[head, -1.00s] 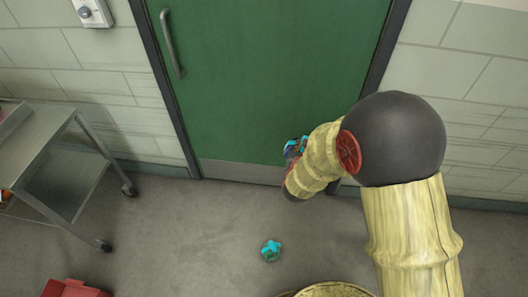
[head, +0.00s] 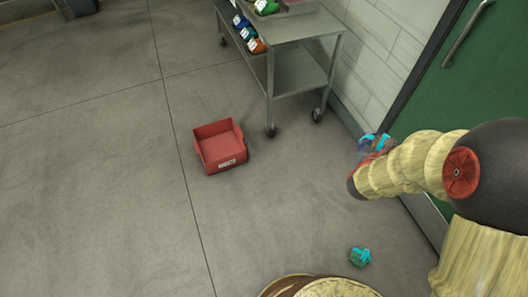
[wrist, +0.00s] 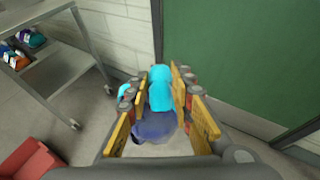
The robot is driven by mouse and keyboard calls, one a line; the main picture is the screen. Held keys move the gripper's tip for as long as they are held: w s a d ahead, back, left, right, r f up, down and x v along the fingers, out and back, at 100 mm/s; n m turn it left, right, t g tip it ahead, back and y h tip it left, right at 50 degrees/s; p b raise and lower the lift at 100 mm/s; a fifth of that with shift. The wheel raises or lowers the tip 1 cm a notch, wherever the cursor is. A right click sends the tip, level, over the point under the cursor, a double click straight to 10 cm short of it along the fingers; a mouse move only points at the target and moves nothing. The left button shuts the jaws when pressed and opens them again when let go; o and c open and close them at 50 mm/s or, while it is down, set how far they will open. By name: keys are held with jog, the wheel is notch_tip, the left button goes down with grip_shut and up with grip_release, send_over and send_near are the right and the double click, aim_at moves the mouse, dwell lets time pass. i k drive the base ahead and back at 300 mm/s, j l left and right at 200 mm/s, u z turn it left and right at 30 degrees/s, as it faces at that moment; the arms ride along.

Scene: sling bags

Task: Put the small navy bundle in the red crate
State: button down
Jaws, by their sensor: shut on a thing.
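My gripper (wrist: 160,105) is shut on the small navy bundle (wrist: 154,125), which has a bright cyan part on top and sits between the yellow finger pads. In the head view my gripper (head: 372,150) is up in front of the wall and door, and my arm hides much of the bundle. The red crate (head: 234,164) stands on the floor left of my gripper, open at the top, and its visible inside looks empty. Its edge also shows at the lower left of the wrist view (wrist: 32,162). The bundle is apart from the crate.
A small teal bundle (head: 360,256) lies on the floor below my gripper. A metal cart (head: 296,72) with several coloured bundles on its shelves stands beyond the crate, by the wall. A green door (head: 450,100) is at the right. Floor left of the crate is clear.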

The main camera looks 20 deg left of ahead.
aim_at(212, 151)
jog(key=i+j+u, duration=0.1)
jog(key=u, duration=0.3)
jog(key=i+u, duration=0.25)
jog(key=u, duration=0.15)
jog(key=i+u, duration=0.15)
jog(key=u, duration=0.25)
jog(key=i+u, duration=0.2)
jog(key=u, duration=0.2)
jog(key=i+l+u, duration=0.15)
jog(key=u, duration=0.25)
